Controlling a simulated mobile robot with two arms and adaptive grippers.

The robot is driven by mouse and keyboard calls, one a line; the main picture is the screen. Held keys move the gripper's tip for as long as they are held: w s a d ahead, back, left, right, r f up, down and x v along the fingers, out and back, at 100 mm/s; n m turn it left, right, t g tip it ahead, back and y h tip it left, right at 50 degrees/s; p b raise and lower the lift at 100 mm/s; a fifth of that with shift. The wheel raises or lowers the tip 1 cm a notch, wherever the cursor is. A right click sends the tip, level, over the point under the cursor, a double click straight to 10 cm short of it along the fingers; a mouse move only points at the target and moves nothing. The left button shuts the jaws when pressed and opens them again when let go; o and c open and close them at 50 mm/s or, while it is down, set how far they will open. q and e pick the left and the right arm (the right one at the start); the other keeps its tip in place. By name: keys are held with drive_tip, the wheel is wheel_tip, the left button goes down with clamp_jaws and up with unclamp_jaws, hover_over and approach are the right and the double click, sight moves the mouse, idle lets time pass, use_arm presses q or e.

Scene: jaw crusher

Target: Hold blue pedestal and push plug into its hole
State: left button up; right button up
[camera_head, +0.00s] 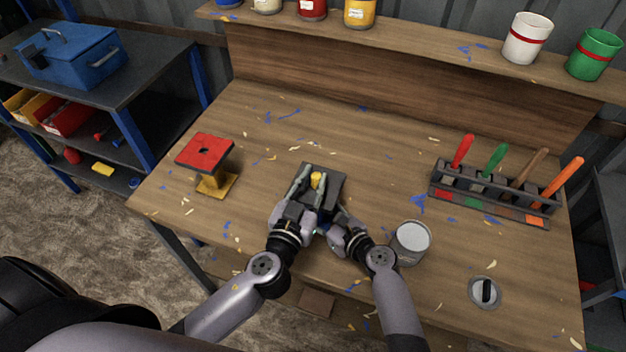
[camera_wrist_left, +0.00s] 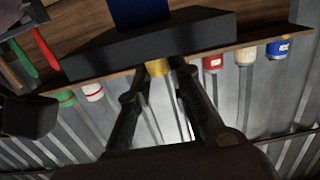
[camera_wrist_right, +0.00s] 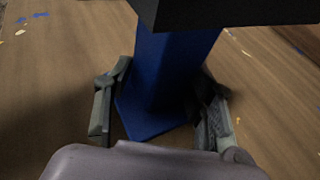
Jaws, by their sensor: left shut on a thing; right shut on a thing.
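The blue pedestal has a dark grey square top (camera_head: 334,181) and stands near the middle of the bench; its blue column (camera_wrist_right: 172,75) shows in the right wrist view. My left gripper (camera_head: 317,186) is above the top, its fingers shut on the yellow plug (camera_head: 317,179). The left wrist view shows the plug (camera_wrist_left: 158,68) between the fingertips, against the dark top. How deep the plug sits is hidden, and so is the hole. My right gripper (camera_wrist_right: 160,100) is low, under the top, with its fingers on either side of the blue column, shut on it.
A red-topped pedestal (camera_head: 204,153) with a yellow base stands at the left. A grey can (camera_head: 410,242) is close to my right arm. A rack (camera_head: 493,195) of coloured-handled tools is at the right. The back middle of the bench is clear.

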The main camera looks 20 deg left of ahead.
use_arm(q)
drive_tip(key=shift+f, duration=0.65)
use_arm(e)
drive_tip(key=shift+s+d+f, duration=0.1)
drive_tip(key=shift+s+f, duration=0.1)
drive_tip(key=shift+f, duration=0.25)
idle(0.3)
use_arm(q)
drive_tip(key=o, duration=1)
drive_tip(key=shift+c, duration=0.2)
drive_tip(key=shift+s, duration=0.1)
drive_tip(key=s, duration=1.2)
drive_tip(key=shift+a+r, duration=0.15)
drive_tip(key=shift+r, duration=0.2)
drive_tip(key=shift+w, duration=0.1)
use_arm(e)
drive_tip(key=o, duration=0.9)
drive_tip(key=shift+o, duration=0.2)
